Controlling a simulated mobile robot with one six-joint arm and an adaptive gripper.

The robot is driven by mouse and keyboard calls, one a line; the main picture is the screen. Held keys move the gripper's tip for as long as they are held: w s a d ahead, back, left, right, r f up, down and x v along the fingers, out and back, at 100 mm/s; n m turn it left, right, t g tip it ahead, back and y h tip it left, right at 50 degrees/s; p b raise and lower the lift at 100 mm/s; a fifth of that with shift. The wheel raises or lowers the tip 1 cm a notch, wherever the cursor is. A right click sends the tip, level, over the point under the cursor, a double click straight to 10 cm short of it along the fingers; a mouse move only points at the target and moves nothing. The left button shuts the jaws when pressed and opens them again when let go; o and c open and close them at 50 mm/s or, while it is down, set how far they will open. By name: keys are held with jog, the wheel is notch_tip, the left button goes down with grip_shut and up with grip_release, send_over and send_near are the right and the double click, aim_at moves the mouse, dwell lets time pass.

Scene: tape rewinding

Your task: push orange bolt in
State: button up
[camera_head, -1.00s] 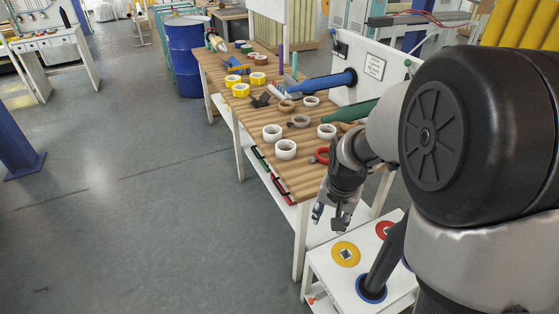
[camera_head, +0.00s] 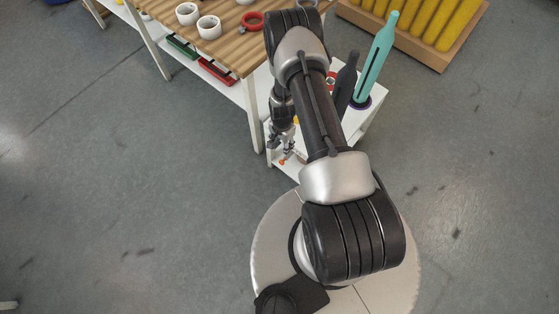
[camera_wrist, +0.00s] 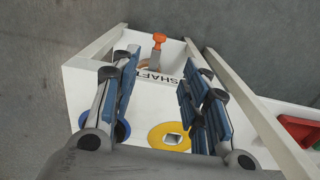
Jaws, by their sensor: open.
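The orange bolt (camera_wrist: 159,40) shows in the wrist view beyond my fingertips, at the white stand (camera_wrist: 85,86) marked SHAFT. Its wide head and short stem stick out at the stand's far end; how deep it sits is unclear. In the head view the bolt (camera_head: 283,161) is a small orange spot at the stand's lower left corner. My gripper (camera_wrist: 160,72) is open and empty, its two blue-padded fingers spread on either side of the label. It also shows in the head view (camera_head: 284,148), close to the bolt; contact cannot be told.
A yellow disc (camera_wrist: 158,134) with a square hole and a blue disc (camera_wrist: 123,130) lie on the stand. A teal bottle-shaped piece (camera_head: 377,60) stands at its back. The wooden workbench (camera_head: 225,48) with tape rolls is close by at the left. Grey floor is free around.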

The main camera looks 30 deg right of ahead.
aim_at(282, 162)
notch_tip(282, 162, down, 16)
jog(key=b, duration=0.6)
jog(key=shift+f, duration=0.25)
grip_shut()
dwell(0.3)
